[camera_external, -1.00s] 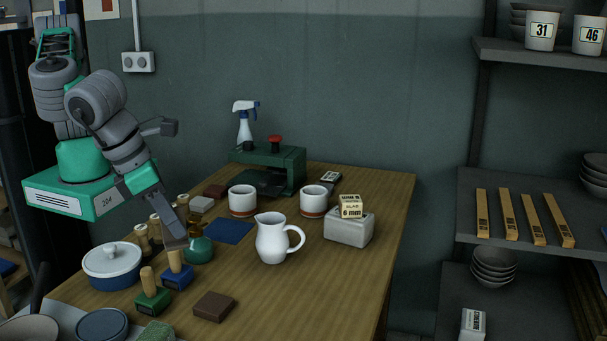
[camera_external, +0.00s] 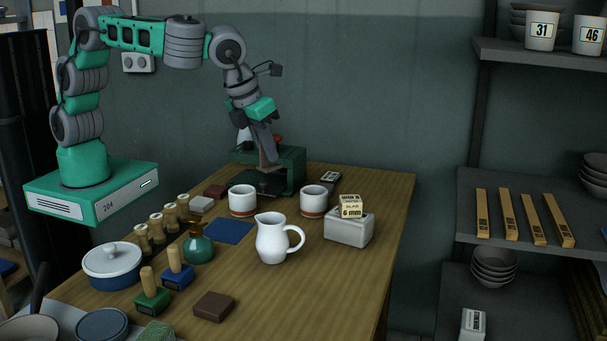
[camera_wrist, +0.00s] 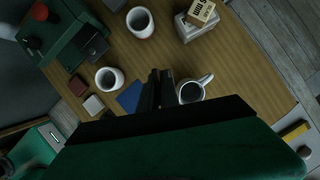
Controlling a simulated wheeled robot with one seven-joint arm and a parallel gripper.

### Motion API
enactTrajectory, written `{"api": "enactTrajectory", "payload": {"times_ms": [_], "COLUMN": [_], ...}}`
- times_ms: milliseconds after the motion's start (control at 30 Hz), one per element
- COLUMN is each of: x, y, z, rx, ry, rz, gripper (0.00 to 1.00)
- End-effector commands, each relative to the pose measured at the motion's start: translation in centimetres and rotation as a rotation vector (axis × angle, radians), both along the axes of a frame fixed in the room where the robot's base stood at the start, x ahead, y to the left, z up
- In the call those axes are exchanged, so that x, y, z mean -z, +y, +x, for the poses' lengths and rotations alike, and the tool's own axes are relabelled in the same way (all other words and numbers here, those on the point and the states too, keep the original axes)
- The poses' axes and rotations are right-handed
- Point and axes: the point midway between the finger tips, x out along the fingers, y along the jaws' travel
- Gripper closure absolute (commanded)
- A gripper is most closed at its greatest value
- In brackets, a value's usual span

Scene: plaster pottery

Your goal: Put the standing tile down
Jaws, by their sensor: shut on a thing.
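My gripper (camera_external: 266,157) points down in the air above the back part of the bench, in front of the green machine in the picture. It is shut on a small flat brownish piece (camera_external: 268,167), which looks like a tile; its edges are hard to make out. In the wrist view the dark fingers (camera_wrist: 159,90) are close together and the held piece cannot be told from them. A blue tile (camera_external: 229,230), a pale tile (camera_external: 201,204) and a dark red tile (camera_external: 215,191) lie on the bench; a brown tile (camera_external: 214,306) lies flat nearer the front.
A white jug (camera_external: 272,240) and two white cups (camera_external: 242,201) stand mid-bench. A green bottle (camera_external: 198,246), several stamps and a lidded blue pot (camera_external: 112,266) crowd the left. The bench's right front is clear.

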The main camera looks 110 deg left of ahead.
Motion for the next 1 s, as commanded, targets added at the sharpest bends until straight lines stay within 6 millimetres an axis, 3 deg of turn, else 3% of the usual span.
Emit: {"api": "enactTrajectory", "payload": {"times_ms": [33, 200, 400, 500, 700, 933, 1000], "x": [0.1, 0.1, 0.2, 0.2, 0.3, 0.3, 1.6], "y": [3.4, 14.1, 25.5, 29.9, 35.2, 38.5, 38.4], "z": [-0.3, -2.4, -7.4, -10.2, -14.6, -17.9, -18.0], "rx": [-0.04, -0.159, -0.298, -0.356, -0.433, -0.486, -0.483], "ry": [-0.002, -0.001, -0.003, -0.003, -0.005, -0.006, 0.0], "rz": [-0.001, 0.0, 0.0, -0.002, -0.003, -0.003, -0.004], "gripper": [1.0, 1.0, 1.0, 1.0, 1.0, 1.0, 1.0]}}
